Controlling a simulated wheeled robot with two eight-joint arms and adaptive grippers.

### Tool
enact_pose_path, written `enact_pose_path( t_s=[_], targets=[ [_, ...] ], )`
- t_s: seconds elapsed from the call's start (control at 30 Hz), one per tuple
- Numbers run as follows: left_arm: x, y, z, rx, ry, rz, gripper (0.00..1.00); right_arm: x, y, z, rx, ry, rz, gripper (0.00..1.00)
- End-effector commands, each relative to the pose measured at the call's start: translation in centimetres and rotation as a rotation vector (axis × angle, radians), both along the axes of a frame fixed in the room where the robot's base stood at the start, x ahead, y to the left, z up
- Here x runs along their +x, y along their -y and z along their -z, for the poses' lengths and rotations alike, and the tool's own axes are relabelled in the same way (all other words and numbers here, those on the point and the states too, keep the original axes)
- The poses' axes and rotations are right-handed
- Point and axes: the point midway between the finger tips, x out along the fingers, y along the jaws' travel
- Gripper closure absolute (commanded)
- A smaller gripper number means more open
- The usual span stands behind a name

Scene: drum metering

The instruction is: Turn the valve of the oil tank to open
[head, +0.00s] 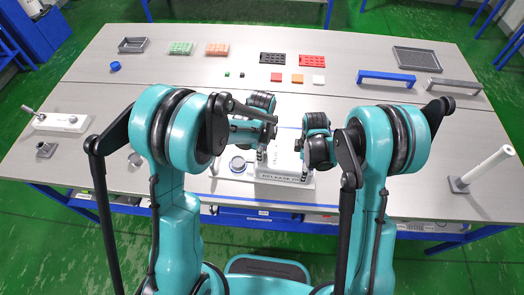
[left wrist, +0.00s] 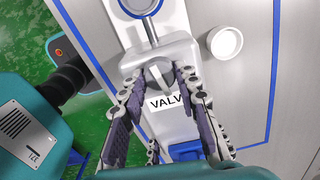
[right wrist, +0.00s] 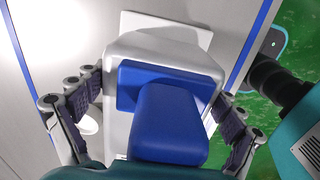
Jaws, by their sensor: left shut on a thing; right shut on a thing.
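The white oil tank (head: 284,160) stands near the table's front edge, between my two arms, partly hidden by them. In the left wrist view, the grey valve (left wrist: 160,74) sits on the tank above a label reading "VALV". My left gripper (left wrist: 158,80) has a finger on each side of the valve and is shut on it. In the right wrist view, the white tank body (right wrist: 165,48) carries a blue block-like part (right wrist: 170,110). My right gripper (right wrist: 160,96) has its fingers on both sides of the tank body, shut on it.
A white round cup (left wrist: 225,42) is beside the valve. Trays, coloured blocks and a blue handle bar (head: 387,76) lie at the back. A white post (head: 487,168) stands at the right.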

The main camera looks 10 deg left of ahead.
Motion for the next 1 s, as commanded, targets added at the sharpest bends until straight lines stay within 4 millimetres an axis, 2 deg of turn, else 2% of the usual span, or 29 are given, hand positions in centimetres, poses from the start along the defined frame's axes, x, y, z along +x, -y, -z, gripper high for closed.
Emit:
enact_pose_path(
  t_s=[1.0],
  targets=[
    [0.18,-0.07,-0.04,0.0,0.0,-0.95,0.98,0.03,0.0,0.01,0.0,0.001,0.0,0.66]
  ],
)
